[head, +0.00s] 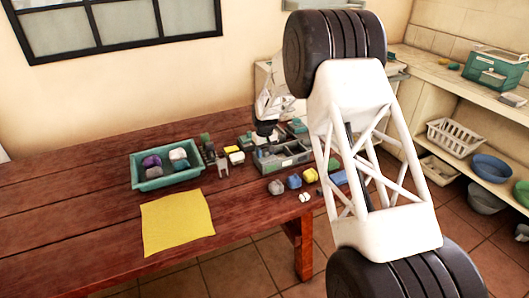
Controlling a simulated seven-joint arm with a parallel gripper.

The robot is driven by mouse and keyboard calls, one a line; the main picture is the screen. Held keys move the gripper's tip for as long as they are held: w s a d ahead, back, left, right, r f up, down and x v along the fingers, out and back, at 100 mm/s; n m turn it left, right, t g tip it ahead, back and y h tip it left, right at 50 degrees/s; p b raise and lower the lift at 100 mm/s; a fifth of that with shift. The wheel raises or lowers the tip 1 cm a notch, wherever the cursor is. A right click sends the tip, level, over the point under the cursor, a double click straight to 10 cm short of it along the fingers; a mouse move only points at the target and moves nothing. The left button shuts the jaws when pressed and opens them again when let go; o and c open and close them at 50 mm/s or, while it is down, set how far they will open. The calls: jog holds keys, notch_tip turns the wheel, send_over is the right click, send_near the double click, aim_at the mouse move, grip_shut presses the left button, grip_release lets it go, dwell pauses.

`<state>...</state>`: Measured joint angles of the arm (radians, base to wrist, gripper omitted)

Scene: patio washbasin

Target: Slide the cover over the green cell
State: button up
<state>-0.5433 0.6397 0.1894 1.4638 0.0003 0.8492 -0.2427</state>
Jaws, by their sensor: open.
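A grey box with compartments (283,157) stands near the right end of the wooden table. It may be the one with the cells and the cover, but it is too small to tell. A teal piece (297,126) shows at its back edge. I cannot make out a green cell or which part is the sliding cover. My gripper (265,130) is open and points down over the back left of the grey box. Its fingertips are small and dark, and I cannot tell whether they touch anything. My arm hides the area right of the box.
A teal tray (139,180) with several lumps and a yellow cloth (177,222) lie left on the table (70,205). Small blocks stand between tray and box. A grey lump (276,187), a blue block (294,181) and a yellow one (310,175) lie before the box.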

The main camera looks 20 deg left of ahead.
aim_at(265, 151)
jog(key=shift+r, duration=3.9)
jog(key=shift+d+r, duration=0.2)
jog(key=s+d+r+m, duration=0.1)
jog(key=s+d+r, duration=0.6)
jog(key=d, duration=0.4)
jog(key=s+d+r+m+t, duration=0.1)
jog(key=s+d+r+m, duration=0.1)
jog(key=s+d+r, duration=0.55)
jog(key=s+d+r+m, duration=0.1)
jog(key=s+d+r, duration=0.4)
jog(key=d+r, duration=0.6)
jog(key=s+d+m+t, duration=0.1)
jog(key=s+d+m, duration=0.2)
jog(key=s+d, duration=1.2)
jog(key=s+d+f+m, duration=0.1)
jog(key=s+d, duration=0.2)
jog(key=s, duration=0.7)
jog(key=s+d+f+m, duration=0.1)
jog(key=s+d+f, duration=0.1)
jog(key=s, duration=0.8)
jog(key=shift+s+d+t, duration=0.15)
jog(key=shift+d+t, duration=0.15)
jog(key=shift+d, duration=0.4)
